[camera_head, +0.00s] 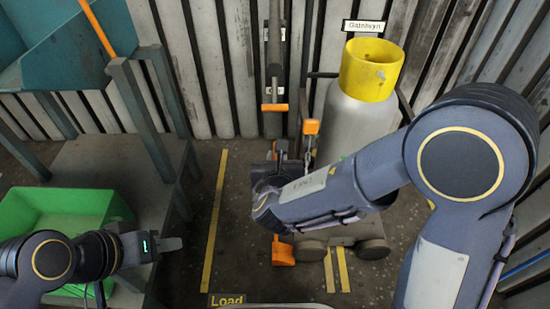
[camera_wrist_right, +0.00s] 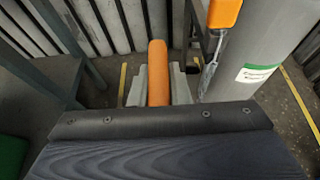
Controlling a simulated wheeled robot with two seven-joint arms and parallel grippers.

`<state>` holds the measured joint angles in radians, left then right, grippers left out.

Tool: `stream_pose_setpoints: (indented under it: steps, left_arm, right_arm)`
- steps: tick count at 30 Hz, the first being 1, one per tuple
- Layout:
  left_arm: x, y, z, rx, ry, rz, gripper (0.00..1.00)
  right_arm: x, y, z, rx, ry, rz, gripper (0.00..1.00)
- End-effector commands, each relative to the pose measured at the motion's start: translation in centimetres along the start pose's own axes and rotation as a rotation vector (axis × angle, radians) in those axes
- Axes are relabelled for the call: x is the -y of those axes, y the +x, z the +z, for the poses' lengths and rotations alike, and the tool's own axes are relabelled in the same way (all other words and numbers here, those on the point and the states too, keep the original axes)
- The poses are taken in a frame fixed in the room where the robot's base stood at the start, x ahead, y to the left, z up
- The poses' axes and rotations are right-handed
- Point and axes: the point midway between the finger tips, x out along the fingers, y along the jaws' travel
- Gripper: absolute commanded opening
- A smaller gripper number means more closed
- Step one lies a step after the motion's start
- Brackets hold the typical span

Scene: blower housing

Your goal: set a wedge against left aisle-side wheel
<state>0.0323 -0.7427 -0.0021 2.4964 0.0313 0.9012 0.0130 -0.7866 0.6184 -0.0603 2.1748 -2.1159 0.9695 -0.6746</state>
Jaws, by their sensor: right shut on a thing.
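A grey gas cylinder with a yellow collar (camera_head: 370,70) stands on a low trolley. The trolley's left front wheel (camera_head: 311,250) and right front wheel (camera_head: 372,249) rest on the floor. An orange block (camera_head: 282,250), which looks like the wedge, is just left of the left wheel; I cannot tell if they touch. My right gripper (camera_wrist_right: 158,88) is shut on an orange bar (camera_wrist_right: 157,62); in the head view my forearm hides most of this grip. Whether bar and block are one piece is unclear. My left gripper (camera_head: 168,244) is at lower left, apart from the trolley, apparently empty.
A green bin (camera_head: 65,210) and a grey bench (camera_head: 110,160) stand on the left, below a teal hopper (camera_head: 65,45). An orange handle (camera_head: 311,127) hangs beside the cylinder. Yellow lines mark the floor; the strip left of the orange block is clear.

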Motion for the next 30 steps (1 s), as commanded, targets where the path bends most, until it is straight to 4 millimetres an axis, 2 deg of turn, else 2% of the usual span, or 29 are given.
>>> stream_pose_setpoints:
  steps: [15,28,29,30]
  left_arm:
    - [0.8,1.8,0.9,0.0,0.0,0.0,0.38]
    - [0.9,2.0,1.0,0.0,0.0,0.0,0.38]
    - [0.9,2.0,1.0,0.0,0.0,0.0,0.38]
    - [0.9,2.0,1.0,0.0,0.0,0.0,0.38]
  right_arm:
    - [2.5,0.5,-1.2,0.003,-0.002,-0.002,0.0]
    - [2.9,0.6,-1.2,0.004,-0.006,-0.002,0.0]
    - [2.9,0.6,-1.2,0.004,-0.006,-0.003,0.18]
    - [2.9,0.6,-1.2,0.004,-0.006,-0.002,0.23]
